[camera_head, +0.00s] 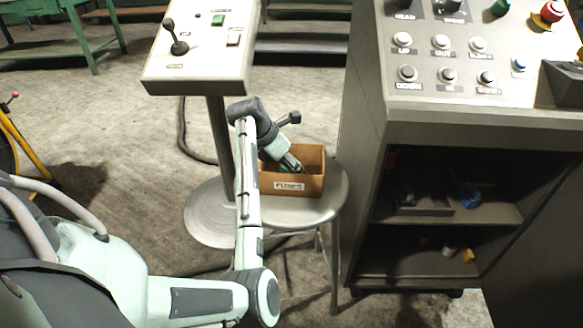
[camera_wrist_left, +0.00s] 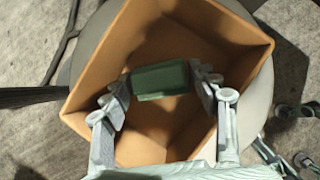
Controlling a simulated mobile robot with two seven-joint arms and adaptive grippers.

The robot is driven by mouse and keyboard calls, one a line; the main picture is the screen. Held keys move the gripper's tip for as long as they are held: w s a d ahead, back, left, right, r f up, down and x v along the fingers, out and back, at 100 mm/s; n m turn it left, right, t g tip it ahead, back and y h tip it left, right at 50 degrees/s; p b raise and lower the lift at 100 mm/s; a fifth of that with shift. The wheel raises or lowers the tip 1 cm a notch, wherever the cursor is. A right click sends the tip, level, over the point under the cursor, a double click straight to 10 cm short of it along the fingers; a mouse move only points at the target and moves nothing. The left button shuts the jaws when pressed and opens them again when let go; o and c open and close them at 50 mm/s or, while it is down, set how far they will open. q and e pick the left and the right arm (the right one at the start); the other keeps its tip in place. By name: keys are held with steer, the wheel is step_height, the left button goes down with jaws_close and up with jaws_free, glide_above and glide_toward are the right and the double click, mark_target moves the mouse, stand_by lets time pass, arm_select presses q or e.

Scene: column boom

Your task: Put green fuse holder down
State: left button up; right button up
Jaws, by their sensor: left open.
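The green fuse holder (camera_wrist_left: 160,78) is a small block inside the brown box labelled FUSES (camera_head: 313,184). The box's inner walls fill much of the left wrist view (camera_wrist_left: 100,65). My left gripper (camera_wrist_left: 161,84) reaches down into the box, open, with a finger at each end of the holder. Whether the fingertips touch it, and whether it rests on the box floor, I cannot tell. In the head view the left gripper (camera_head: 293,164) is over the box and mostly hides the holder. My right gripper is not in view.
The box stands on a round grey stool (camera_head: 334,196). To its left is a pedestal panel with a joystick (camera_head: 205,45). To its right is a large button console (camera_head: 450,120) with open shelves below (camera_head: 465,215). A green bench (camera_head: 60,48) stands at the back left.

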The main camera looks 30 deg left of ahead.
arm_select(q)
steer(key=v, duration=1.1)
steer(key=shift+r, duration=0.2)
steer(key=shift+s, duration=0.1)
